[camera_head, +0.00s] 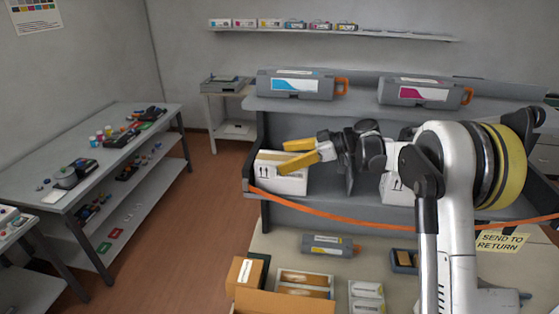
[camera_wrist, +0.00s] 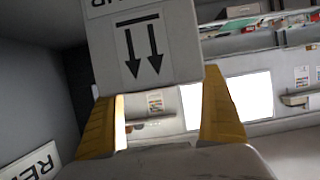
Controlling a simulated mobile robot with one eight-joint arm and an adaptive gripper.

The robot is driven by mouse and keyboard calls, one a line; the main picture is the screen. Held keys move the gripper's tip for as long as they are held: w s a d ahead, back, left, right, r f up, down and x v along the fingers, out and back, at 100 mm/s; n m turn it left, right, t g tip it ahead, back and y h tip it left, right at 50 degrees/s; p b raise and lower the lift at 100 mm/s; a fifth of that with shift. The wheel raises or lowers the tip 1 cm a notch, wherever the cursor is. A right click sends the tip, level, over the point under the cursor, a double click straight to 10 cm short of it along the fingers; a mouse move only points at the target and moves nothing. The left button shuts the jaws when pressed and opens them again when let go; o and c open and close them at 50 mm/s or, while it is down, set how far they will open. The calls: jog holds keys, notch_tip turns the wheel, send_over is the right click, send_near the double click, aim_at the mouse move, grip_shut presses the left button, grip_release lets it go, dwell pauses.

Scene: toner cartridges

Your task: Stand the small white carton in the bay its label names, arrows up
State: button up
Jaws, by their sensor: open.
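A small white carton (camera_head: 292,184) with a brown top edge and two black arrows pointing up stands in the left part of the grey rack's middle level. My gripper (camera_head: 284,156), with yellow fingers, is open in front of its upper part. In the wrist view the carton's arrowed face (camera_wrist: 150,50) is just beyond and between the open fingers (camera_wrist: 160,92); its arrows point down in that picture, and lettering above them is cut off. Contact is unclear. A second white carton (camera_head: 394,190) with arrows is partly hidden behind my arm.
An orange strap (camera_head: 345,216) crosses the rack's front. Toner cartridges (camera_head: 300,84) (camera_head: 424,92) lie on its top. A partial "RE" label (camera_wrist: 32,165) shows in the wrist view.

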jog(key=s+d+b, duration=0.1)
jog(key=s+d, duration=0.1)
jog(key=d, duration=0.9)
jog(key=shift+s+d, duration=0.15)
jog(key=shift+d, duration=0.1)
